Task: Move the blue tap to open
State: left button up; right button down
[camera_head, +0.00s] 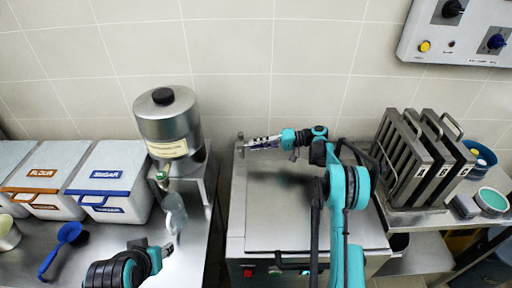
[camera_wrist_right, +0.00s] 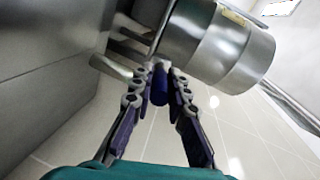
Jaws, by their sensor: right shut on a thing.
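The blue tap (camera_wrist_right: 159,84) shows in the right wrist view as a small dark blue handle between my right fingertips, beside a pale metal pipe. My right gripper (camera_wrist_right: 160,78) is shut on it. In the head view my right gripper (camera_head: 247,144) reaches left to the back left corner of the steel unit, by a short metal post (camera_head: 240,140). The tap itself cannot be made out there. My left gripper (camera_head: 168,248) is low at the left, near a clear bottle with a green top (camera_head: 173,208); its jaw state is unclear.
A steel urn (camera_head: 168,120) stands left of the right gripper. Flour (camera_head: 45,172) and sugar (camera_head: 118,173) bins and a blue scoop (camera_head: 68,235) are at left. Upright slotted racks (camera_head: 405,160) stand at right. The steel lid (camera_head: 270,215) is clear in front.

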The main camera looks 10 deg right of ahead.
jog(key=shift+f, duration=0.1)
dwell(0.4)
jog(key=c, duration=1.5)
grip_release()
jog(key=v, duration=1.2)
jog(key=shift+d+f, duration=0.1)
